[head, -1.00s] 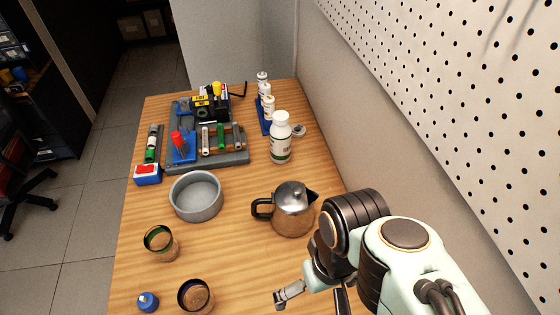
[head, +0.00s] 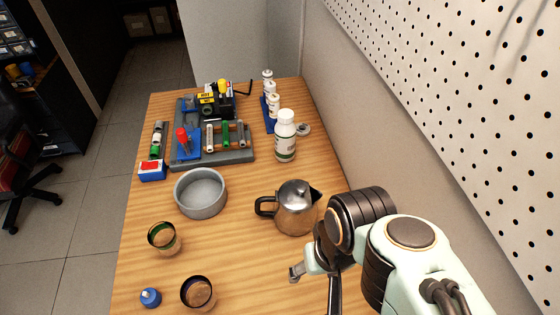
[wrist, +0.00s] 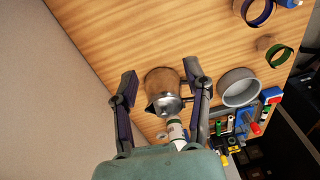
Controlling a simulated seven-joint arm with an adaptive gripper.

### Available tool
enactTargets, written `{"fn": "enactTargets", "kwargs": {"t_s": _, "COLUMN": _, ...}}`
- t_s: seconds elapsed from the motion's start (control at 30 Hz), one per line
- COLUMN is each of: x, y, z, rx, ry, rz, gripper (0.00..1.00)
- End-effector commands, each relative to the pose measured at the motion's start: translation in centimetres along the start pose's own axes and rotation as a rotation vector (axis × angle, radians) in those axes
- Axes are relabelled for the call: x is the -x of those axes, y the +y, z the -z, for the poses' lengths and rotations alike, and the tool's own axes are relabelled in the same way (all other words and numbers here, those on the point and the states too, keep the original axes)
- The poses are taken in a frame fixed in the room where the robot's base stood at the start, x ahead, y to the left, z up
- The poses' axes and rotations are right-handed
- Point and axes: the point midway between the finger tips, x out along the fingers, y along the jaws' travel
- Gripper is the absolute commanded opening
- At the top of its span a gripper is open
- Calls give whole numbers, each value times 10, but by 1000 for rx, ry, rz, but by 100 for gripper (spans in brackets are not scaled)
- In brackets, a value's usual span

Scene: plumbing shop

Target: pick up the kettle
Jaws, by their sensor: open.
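The kettle (head: 296,210) is a shiny metal pot with a dark handle on its left and a spout on its right. It stands upright on the wooden table (head: 235,250). My gripper (head: 315,277) is in front of the kettle in the head view, apart from it; one finger is partly hidden by my arm. In the wrist view my gripper (wrist: 160,80) is open, and the kettle (wrist: 163,88) shows between its two spread fingers. I cannot tell the exact distance between them.
A grey bowl (head: 201,193) stands left of the kettle. A white bottle (head: 285,137) stands behind it. Two cups (head: 164,238) and a blue-capped item (head: 150,298) are at the front left. A tool tray (head: 237,157) lies at the back. A pegboard wall (head: 455,100) borders the right.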

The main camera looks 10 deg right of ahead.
Motion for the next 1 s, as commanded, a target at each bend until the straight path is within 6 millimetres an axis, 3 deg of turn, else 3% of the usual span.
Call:
{"fn": "enactTargets", "kwargs": {"t_s": 0.13, "x": 13, "y": 5, "z": 65, "rx": -201, "ry": 253, "rz": 10, "gripper": 49}}
{"fn": "enactTargets", "kwargs": {"t_s": 0.27, "x": 11, "y": 6, "z": 131, "rx": -348, "ry": 410, "rz": 25, "gripper": 49}}
{"fn": "enactTargets", "kwargs": {"t_s": 0.37, "x": -2, "y": 1, "z": 173, "rx": -411, "ry": 479, "rz": 34, "gripper": 49}}
{"fn": "enactTargets", "kwargs": {"t_s": 0.5, "x": -46, "y": -16, "z": 220, "rx": -438, "ry": 519, "rz": 28, "gripper": 49}}
{"fn": "enactTargets", "kwargs": {"t_s": 0.6, "x": -92, "y": -32, "z": 233, "rx": -401, "ry": 483, "rz": -1, "gripper": 49}}
{"fn": "enactTargets", "kwargs": {"t_s": 0.73, "x": -147, "y": -48, "z": 219, "rx": -336, "ry": 373, "rz": -51, "gripper": 49}}
{"fn": "enactTargets", "kwargs": {"t_s": 0.87, "x": -174, "y": -56, "z": 203, "rx": -297, "ry": 306, "rz": -76, "gripper": 49}}
{"fn": "enactTargets", "kwargs": {"t_s": 1.0, "x": -189, "y": -59, "z": 203, "rx": -283, "ry": 296, "rz": -78, "gripper": 49}}
